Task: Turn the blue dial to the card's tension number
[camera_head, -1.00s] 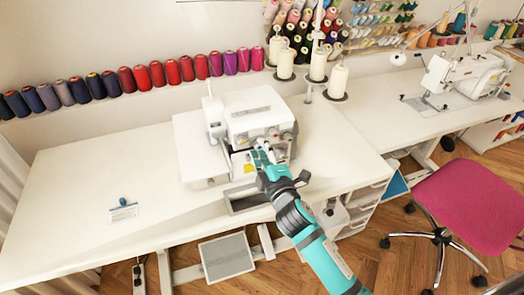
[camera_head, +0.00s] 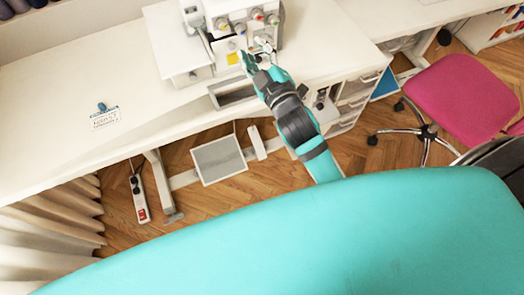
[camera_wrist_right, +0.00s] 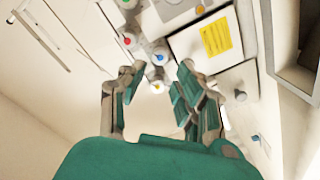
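The blue dial (camera_wrist_right: 160,55) is a white knob with a blue centre on the front of the white sewing machine (camera_head: 200,62). It is in a group with green, red and yellow-marked dials. My right gripper (camera_wrist_right: 161,68) is open, its two fingers spread either side of the blue and yellow dials; contact cannot be told. In the head view the right gripper (camera_head: 256,52) is at the machine's front. The card (camera_head: 105,119) lies on the table at left with a small blue object at its upper edge; its writing is too small to read. My left gripper is out of view.
The white table (camera_head: 60,85) is clear between card and machine. A yellow label (camera_wrist_right: 215,38) is beside the dials. A grey-framed opening (camera_head: 234,93) is at the table's front edge. A pink chair (camera_head: 455,100) stands at right, with drawers (camera_head: 350,105) under the table.

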